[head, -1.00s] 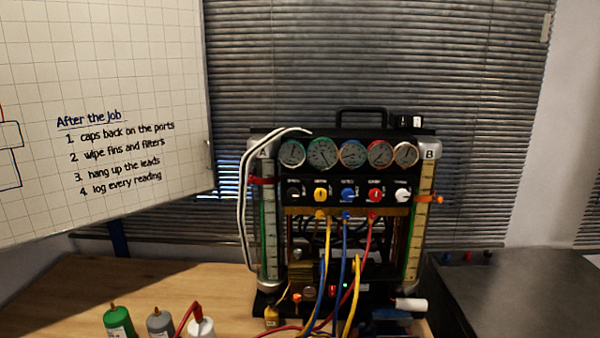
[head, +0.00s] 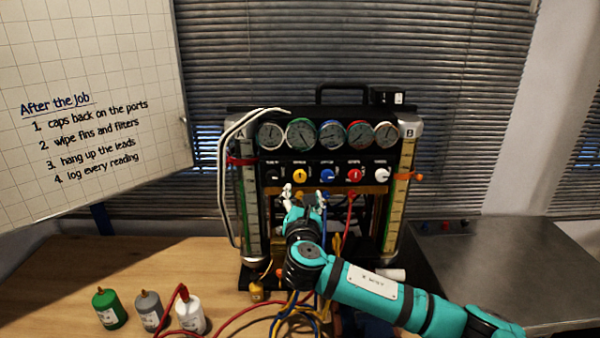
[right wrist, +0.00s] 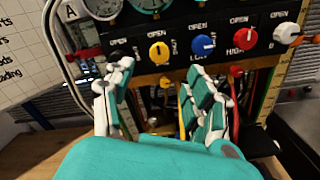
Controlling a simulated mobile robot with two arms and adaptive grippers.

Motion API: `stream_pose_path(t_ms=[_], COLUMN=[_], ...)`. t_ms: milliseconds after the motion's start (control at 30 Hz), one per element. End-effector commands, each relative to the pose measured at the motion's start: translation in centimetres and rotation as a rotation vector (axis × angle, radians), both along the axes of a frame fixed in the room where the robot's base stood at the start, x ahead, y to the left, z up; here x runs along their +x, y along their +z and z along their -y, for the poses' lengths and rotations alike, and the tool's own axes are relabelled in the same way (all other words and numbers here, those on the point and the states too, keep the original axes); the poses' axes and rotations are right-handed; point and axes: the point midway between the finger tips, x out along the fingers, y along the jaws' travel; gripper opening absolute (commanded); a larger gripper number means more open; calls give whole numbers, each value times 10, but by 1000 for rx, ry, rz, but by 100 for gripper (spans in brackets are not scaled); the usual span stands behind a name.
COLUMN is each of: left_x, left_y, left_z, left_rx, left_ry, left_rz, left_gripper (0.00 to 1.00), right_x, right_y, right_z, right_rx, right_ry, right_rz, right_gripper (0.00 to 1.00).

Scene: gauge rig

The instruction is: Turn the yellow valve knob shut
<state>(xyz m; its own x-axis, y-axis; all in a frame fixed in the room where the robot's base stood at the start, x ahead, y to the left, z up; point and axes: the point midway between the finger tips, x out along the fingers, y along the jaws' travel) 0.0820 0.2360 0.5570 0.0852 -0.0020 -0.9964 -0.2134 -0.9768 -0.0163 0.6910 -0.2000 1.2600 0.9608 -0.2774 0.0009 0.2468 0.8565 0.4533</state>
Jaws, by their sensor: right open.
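The yellow valve knob (head: 300,175) sits in the row of knobs under the gauges on the rig's black panel, between a black knob and the blue knob (head: 327,174). It also shows in the right wrist view (right wrist: 158,53), above and between my fingers. My right gripper (head: 305,192) is open and empty, just below the yellow and blue knobs in the head view. In the right wrist view its two fingers (right wrist: 165,88) are spread, apart from the knob. My left gripper is not in view.
The red knob (head: 354,175) and white knob (head: 381,174) are to the right. Yellow, blue and red hoses hang below the panel, partly behind my arm. Green (head: 109,308), grey (head: 150,310) and white (head: 190,313) bottles stand front left. A whiteboard (head: 90,100) hangs at left.

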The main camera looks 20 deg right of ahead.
Motion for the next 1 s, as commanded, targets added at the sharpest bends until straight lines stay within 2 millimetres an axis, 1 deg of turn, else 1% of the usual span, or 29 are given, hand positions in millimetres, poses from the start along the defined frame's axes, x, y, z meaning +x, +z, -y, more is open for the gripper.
stream_pose_path(t_ms=[33,200,300,400,600,933,1000], left_x=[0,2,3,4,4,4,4], left_y=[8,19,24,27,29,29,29], left_z=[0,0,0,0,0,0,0], left_rx=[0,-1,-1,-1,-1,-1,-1], left_ry=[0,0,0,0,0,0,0], left_rz=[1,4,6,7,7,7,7], left_gripper=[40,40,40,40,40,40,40], right_x=[12,47,64,77,91,93,93], right_y=[4,3,3,1,0,-1,-1], right_z=[4,14,18,22,26,26,26], right_rx=[-3,-2,-1,0,1,1,1], right_ry=[-3,-3,-1,-2,1,2,2], right_rz=[-1,-1,-1,-1,-1,-1,-1], right_gripper=[55,55,55,55,55,55,46])
